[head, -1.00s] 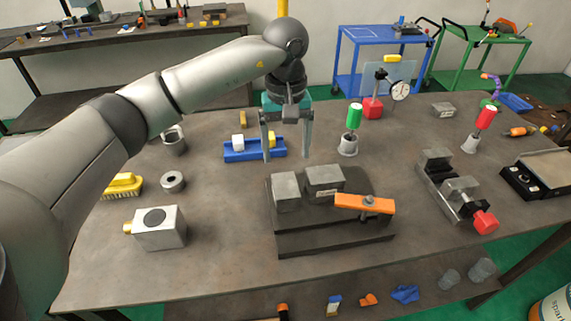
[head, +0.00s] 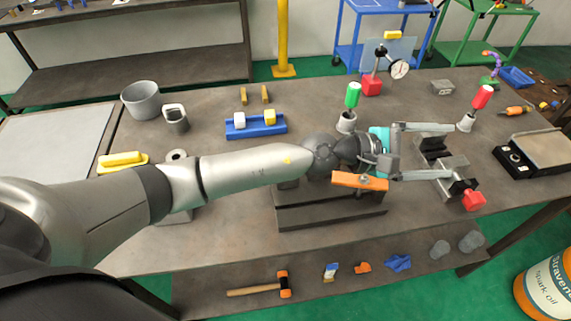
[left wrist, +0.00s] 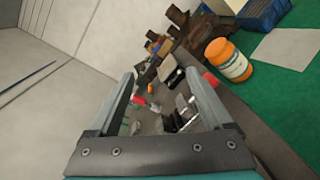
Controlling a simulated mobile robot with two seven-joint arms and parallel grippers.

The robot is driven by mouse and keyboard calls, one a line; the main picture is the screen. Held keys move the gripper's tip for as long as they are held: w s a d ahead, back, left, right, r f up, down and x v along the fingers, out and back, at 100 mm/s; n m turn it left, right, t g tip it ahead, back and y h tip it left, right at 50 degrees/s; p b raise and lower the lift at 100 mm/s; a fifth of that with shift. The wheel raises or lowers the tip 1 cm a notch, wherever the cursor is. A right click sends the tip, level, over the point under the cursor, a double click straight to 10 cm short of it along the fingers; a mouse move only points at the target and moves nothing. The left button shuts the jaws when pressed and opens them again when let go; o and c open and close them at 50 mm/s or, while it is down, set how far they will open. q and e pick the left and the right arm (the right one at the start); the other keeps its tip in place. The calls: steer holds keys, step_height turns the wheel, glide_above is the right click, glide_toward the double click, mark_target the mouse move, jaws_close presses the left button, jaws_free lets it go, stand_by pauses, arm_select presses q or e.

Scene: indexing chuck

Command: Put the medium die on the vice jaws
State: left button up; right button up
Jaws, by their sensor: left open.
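The vice (head: 434,148) stands at the right of the bench, a grey metal body with a red end (head: 474,200). My left gripper (head: 452,152) is open and empty, its two fingers pointing right, one above and one below the vice jaws in the head view. The jaws show between and partly behind the fingers; height above them is hard to judge. In the left wrist view the open fingers (left wrist: 160,78) have nothing between them at the tips. I cannot tell which object is the medium die. My right gripper is not in view.
My left arm hides part of the dark stepped fixture (head: 330,213) with an orange clamp (head: 360,181). Red-handled (head: 482,97) and green-handled (head: 353,95) tools stand near the vice. A blue tray (head: 256,132) holds small blocks. A scale-like box (head: 535,150) sits at right.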

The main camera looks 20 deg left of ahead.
arm_select(q)
steer(key=a+n+t+y+p, duration=0.3)
steer(key=a+n+t+y, duration=0.6)
steer(key=n, duration=0.8)
steer(key=s+a+f+n+g+y+p, duration=0.2)
steer(key=s+a+f+n+g+y, duration=0.4)
steer(key=s+a+f+n+y, duration=0.55)
steer(key=shift+y, duration=0.95)
steer(key=x, duration=0.3)
steer(key=b+x, duration=0.1)
steer(key=x, duration=0.5)
steer(key=shift+a+r+b, duration=0.3)
steer(key=shift+a+b, duration=0.05)
steer(key=shift+b, duration=0.05)
steer(key=b+x, duration=0.1)
steer(key=x, duration=0.4)
steer(key=shift+f, duration=0.2)
steer(key=shift+s, duration=0.1)
jaws_close()
